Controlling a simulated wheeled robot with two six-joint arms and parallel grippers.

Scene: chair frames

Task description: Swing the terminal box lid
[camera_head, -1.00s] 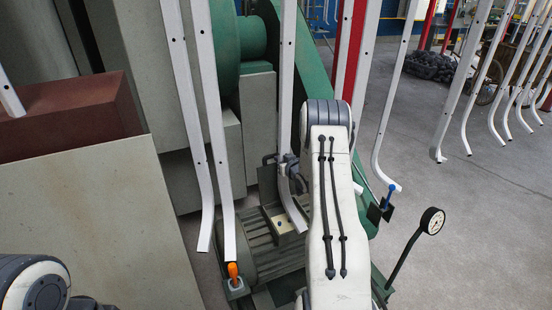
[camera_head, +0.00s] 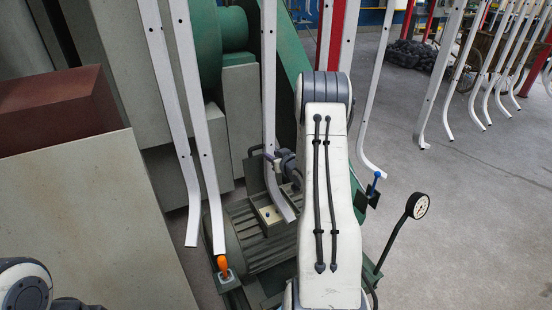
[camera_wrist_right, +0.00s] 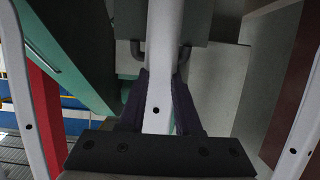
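The grey finned motor (camera_head: 262,245) stands in the lower middle of the head view. Its terminal box (camera_head: 268,215) on top shows a pale face. A grey-green upright plate (camera_head: 254,174), seemingly the lid, stands just behind the box; in the right wrist view a grey panel (camera_wrist_right: 205,22) with a dark bent handle (camera_wrist_right: 136,48) fits it. My right gripper (camera_head: 284,165) is beside that plate, partly hidden by a hanging white bar. In the wrist view its dark fingers (camera_wrist_right: 160,90) are apart, with the white bar crossing between them. My left gripper is out of view.
White chair frames (camera_head: 205,130) hang around the motor, one directly at my right gripper. A gauge (camera_head: 418,205) on a stalk and an orange-handled part (camera_head: 222,264) stand near the motor. A large box (camera_head: 85,220) blocks the left. Floor at right is open.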

